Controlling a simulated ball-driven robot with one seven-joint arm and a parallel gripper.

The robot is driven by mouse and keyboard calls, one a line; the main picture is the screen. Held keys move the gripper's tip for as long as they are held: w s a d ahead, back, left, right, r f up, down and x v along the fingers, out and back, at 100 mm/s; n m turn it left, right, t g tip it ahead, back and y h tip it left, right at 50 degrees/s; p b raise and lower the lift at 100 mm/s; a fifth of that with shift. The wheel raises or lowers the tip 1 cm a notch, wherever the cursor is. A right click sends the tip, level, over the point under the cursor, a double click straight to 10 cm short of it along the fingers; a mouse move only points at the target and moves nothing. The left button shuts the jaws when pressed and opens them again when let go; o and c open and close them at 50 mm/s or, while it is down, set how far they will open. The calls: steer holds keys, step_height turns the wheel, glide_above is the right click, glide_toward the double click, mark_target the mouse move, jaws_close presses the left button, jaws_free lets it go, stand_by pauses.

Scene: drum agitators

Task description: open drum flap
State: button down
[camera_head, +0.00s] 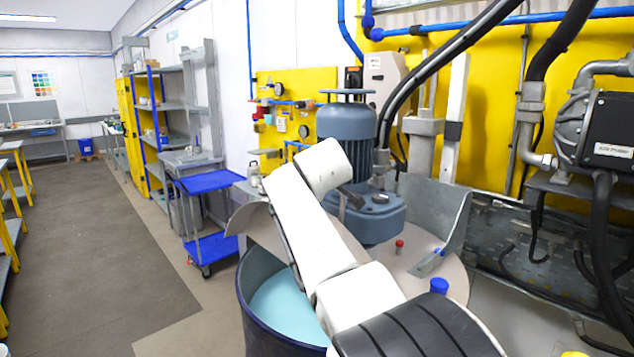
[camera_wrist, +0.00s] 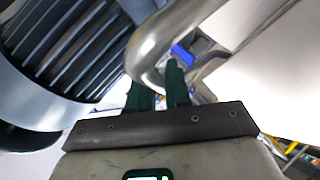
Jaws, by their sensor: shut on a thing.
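The dark blue drum (camera_head: 254,318) stands in front of me, with teal liquid (camera_head: 283,303) visible through its open front part. The beige-grey flap (camera_head: 262,228) is tilted up above the rim at the left, partly hidden behind my white arm. The fixed lid part (camera_head: 420,282) lies to the right. In the wrist view, my gripper (camera_wrist: 160,88) is shut on a shiny bent metal handle (camera_wrist: 152,48), its dark green fingers at the tube. The arm hides my gripper in the head view.
The blue-grey agitator motor (camera_head: 347,125) stands close behind my arm, and its ribbed housing (camera_wrist: 65,45) is near the gripper. A blue trolley (camera_head: 212,181) stands left of the drum. Pumps and hoses (camera_head: 610,125) are at right. The floor at left is clear.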

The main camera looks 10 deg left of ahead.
steer(key=c, duration=1.2)
jaws_free()
steer(key=shift+o, duration=0.2)
steer(key=shift+s+a+f+b, duration=0.1)
steer(key=shift+s+b, duration=0.05)
steer(key=shift+b, duration=0.2)
steer(key=shift+b+v, duration=3.45)
steer(key=shift+v, duration=1.9)
